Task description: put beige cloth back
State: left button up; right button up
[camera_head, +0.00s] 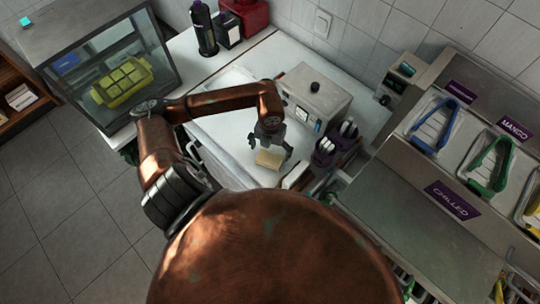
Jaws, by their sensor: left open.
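The beige cloth (269,159) is a small folded block on the white counter. My left gripper (271,147) is directly above it with its fingers apart, one on each side of the cloth's upper part. I cannot tell whether the fingers touch it. My right gripper is not in view.
A white and grey machine with a black knob (313,99) stands right behind the gripper. Dark cups with white-topped items (327,150) stand to the right. A glass cabinet (120,75) is at the left. Bare white counter (222,135) lies left of the cloth.

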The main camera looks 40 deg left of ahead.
aim_at(270, 158)
pick_arm(q)
notch_tip(270, 158, up, 7)
dwell(0.3)
jog(key=shift+s+f, duration=0.1)
